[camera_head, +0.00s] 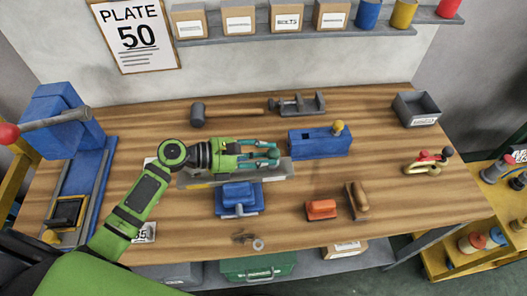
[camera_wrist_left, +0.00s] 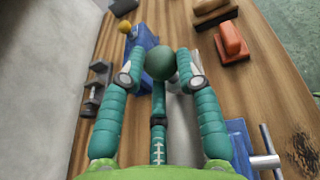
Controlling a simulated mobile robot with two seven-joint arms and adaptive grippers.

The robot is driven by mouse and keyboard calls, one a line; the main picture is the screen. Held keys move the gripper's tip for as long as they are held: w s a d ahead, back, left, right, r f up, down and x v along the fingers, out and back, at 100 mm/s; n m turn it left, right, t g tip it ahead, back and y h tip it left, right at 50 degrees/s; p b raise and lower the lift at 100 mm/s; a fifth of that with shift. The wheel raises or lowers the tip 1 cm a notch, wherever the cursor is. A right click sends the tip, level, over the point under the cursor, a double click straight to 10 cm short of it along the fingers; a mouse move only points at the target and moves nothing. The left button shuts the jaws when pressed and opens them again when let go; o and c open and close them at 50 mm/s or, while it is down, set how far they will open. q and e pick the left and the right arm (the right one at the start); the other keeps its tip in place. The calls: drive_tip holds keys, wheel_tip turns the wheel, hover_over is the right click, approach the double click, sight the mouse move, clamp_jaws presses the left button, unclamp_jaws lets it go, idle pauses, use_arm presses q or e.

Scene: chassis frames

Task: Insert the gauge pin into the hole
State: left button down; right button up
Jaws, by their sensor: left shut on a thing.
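My left gripper (camera_head: 270,154) reaches from the left over the middle of the bench, above a long grey plate (camera_head: 285,169). In the left wrist view its teal fingers (camera_wrist_left: 158,80) close around a round dark green knob (camera_wrist_left: 160,62). I take this knob to be the gauge pin's head; the shaft is hidden. A blue block (camera_head: 318,145) with a yellow ball knob (camera_head: 338,127) stands just right of the fingertips in the head view. It shows beyond the fingers in the left wrist view (camera_wrist_left: 146,42). The right gripper is not in view.
A blue clamp-like fixture (camera_head: 239,197) sits in front of the plate. A red-orange block (camera_head: 321,209) and a brown-handled tool (camera_head: 357,200) lie to its right. A mallet (camera_head: 230,110) and a grey vise (camera_head: 297,104) lie behind. The bench's right front is clear.

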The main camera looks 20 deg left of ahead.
use_arm(q)
drive_tip(key=shift+f+b, duration=0.5)
drive_tip(key=shift+f, duration=0.45)
drive_tip(key=c, duration=0.8)
unclamp_jaws()
drive_tip(key=v, duration=1.2)
drive_tip(key=shift+s+f, duration=0.1)
drive_tip(key=shift+s, duration=0.05)
